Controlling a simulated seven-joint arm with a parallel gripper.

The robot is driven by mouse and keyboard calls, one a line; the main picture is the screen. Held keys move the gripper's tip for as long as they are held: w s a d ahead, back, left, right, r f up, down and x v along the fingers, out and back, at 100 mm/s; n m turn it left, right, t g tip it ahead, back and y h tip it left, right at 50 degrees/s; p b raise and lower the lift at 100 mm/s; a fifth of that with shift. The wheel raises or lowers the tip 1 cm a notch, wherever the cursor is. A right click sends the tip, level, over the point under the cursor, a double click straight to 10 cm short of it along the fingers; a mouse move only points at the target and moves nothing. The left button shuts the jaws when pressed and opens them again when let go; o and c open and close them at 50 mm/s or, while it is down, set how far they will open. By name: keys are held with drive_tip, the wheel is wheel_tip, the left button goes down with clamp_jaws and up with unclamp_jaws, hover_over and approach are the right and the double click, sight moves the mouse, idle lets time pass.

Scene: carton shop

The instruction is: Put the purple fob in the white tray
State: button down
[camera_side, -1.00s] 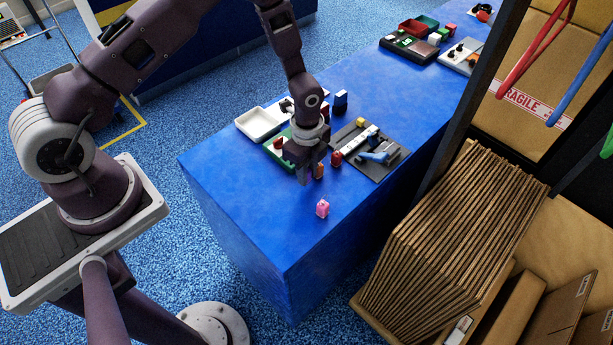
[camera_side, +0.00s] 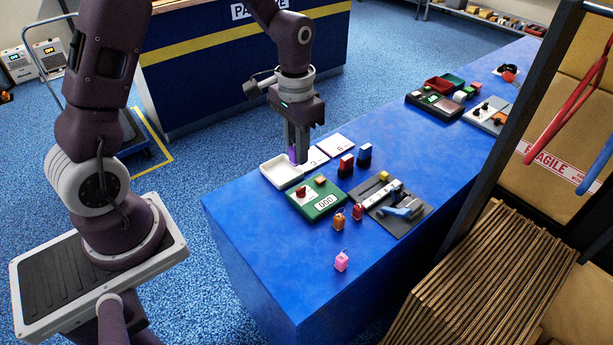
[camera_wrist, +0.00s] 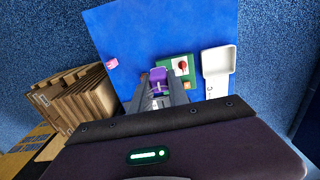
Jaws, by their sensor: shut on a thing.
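The purple fob (camera_side: 292,153) is held between the fingers of my gripper (camera_side: 298,158). In the wrist view the fob (camera_wrist: 158,76) shows its purple top between the two grey fingers (camera_wrist: 160,92). The white tray (camera_side: 268,179) lies at the far left end of the blue table. In the side view the fingers overlap the tray's back right part; the exact height above it is hard to tell. In the wrist view the tray (camera_wrist: 218,48) is to the right of the fob and looks empty in the part that shows.
A green board (camera_side: 327,189) with a red knob lies beside the tray. White lettered cards (camera_side: 337,145) lie behind. Red (camera_side: 346,166) and blue (camera_side: 364,156) fobs stand nearby. Orange (camera_side: 339,223), red and pink (camera_side: 341,262) fobs stand nearer the front. A dark grey board (camera_side: 412,216) holds tools.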

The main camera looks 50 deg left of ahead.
drive_tip(key=w+a+f, duration=0.5)
drive_tip(key=a+f, duration=0.1)
drive_tip(key=a, duration=0.2)
hover_over(284, 180)
wheel_tip(284, 180, down, 5)
wheel_tip(284, 180, down, 10)
drive_tip(key=shift+s+d+f, duration=0.1)
drive_tip(key=shift+f, duration=0.05)
drive_tip(key=c, duration=1.3)
unclamp_jaws()
drive_tip(key=shift+f, duration=0.1)
drive_tip(key=shift+o, duration=0.2)
